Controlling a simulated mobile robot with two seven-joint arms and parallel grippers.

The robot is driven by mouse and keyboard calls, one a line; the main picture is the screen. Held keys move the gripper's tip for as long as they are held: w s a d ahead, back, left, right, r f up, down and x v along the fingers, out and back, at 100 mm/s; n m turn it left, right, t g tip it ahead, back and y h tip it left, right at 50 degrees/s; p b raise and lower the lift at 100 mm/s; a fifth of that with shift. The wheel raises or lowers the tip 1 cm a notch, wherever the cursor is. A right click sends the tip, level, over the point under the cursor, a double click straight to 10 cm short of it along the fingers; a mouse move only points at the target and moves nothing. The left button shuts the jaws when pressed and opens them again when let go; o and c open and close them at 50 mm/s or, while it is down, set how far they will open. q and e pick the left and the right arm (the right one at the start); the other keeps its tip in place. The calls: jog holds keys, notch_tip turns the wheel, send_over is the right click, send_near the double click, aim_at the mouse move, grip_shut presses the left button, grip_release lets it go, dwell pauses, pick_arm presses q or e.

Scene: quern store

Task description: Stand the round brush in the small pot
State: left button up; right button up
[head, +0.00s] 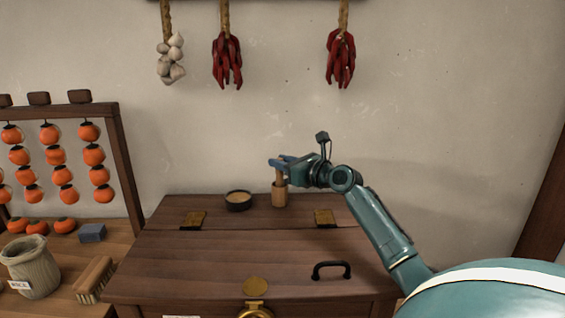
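The round brush (279,176) is upright over the back of the wooden chest lid, with only its thin handle clearly visible. Its lower end runs down into the small brown pot (279,196), and the brush head is hidden there. The pot stands upright near the chest's back edge. My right gripper (277,162) reaches in from the right, with its blue fingers shut around the upper handle, above the pot's rim. My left gripper is not in view.
A dark bowl with tan contents (238,200) stands left of the pot. The wooden chest (220,258) has brass hinges and a black handle (331,270). On the left are a scrubbing brush (95,279), a sack (31,268), a blue block (92,233) and a persimmon rack (125,160).

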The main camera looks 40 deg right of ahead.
jog(key=o, duration=0.4)
jog(key=shift+s, duration=0.1)
jog(key=s, duration=0.8)
jog(key=s+d+b, duration=0.1)
jog(key=s, duration=0.4)
jog(key=shift+r, duration=0.4)
